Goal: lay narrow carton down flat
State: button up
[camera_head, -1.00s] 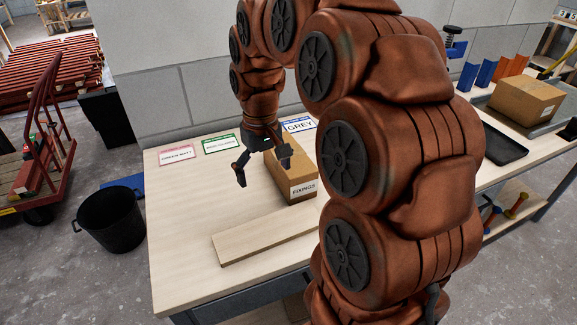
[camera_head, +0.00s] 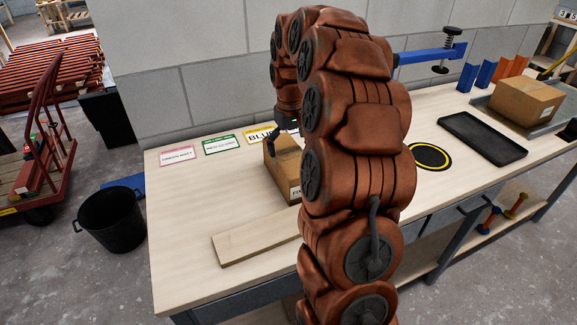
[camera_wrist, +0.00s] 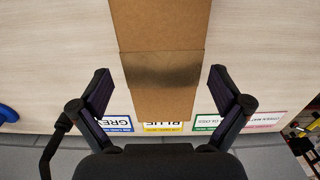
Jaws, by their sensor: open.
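The narrow carton (camera_head: 283,168) is a brown cardboard box with a white label on its front end, on the workbench behind a pale batten. My arm hides its right part in the head view. My gripper (camera_head: 287,121) is at the far end of the carton, partly hidden by my arm. In the wrist view the carton (camera_wrist: 160,55) runs down the middle between the two open fingers of my gripper (camera_wrist: 161,82), with a gap on each side. I cannot tell the fingers' height against its top.
The pale batten (camera_head: 252,240) lies in front of the carton. Name cards, one a yellow BLUE card (camera_head: 258,134), line the wall. A black tray (camera_head: 483,138), a black-yellow disc (camera_head: 429,157) and another carton (camera_head: 526,100) are at right. The bench's front left is clear.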

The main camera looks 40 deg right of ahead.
aim_at(288, 153)
jog(key=shift+w+a+f+p, duration=0.15)
jog(key=shift+f+p, duration=0.35)
jog(key=shift+f, duration=0.8)
jog(key=shift+w+d+f+p, duration=0.1)
jog(key=shift+f+p, duration=0.35)
jog(key=shift+f, duration=0.8)
jog(key=shift+c, duration=0.2)
jog(key=c, duration=1.5)
jog(key=shift+r, duration=0.15)
